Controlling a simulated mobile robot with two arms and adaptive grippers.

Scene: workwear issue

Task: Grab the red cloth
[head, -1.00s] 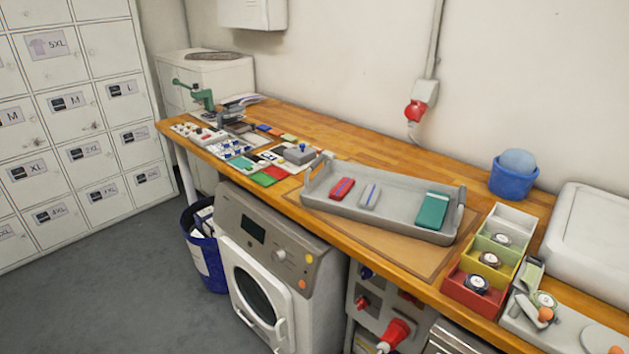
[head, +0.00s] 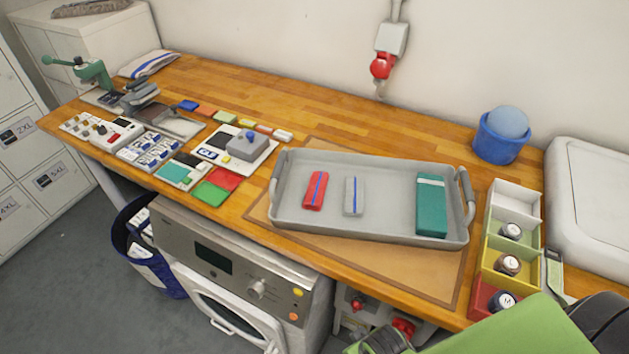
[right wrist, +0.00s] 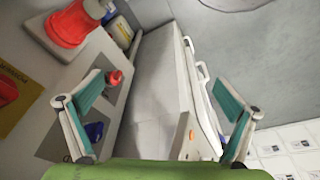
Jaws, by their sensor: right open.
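The red cloth (head: 315,191) is a small folded piece with a blue stripe, lying flat in the left part of the grey tray (head: 340,230). A grey folded cloth (head: 353,196) with a blue stripe lies beside it, and a larger teal folded cloth (head: 431,207) lies at the tray's right end. My right arm shows in green at the lower right of the head view, below the tray. My right gripper (right wrist: 160,85) is open and empty in the right wrist view, apart from the cloths, facing the washer front and floor. My left gripper is not in view.
A divided box (head: 515,200) with watch-like round items stands right of the tray, a blue bucket (head: 500,147) behind it. Swatches, including a red square (head: 222,179), and a green press (head: 92,72) stand left. The wood behind the tray is clear.

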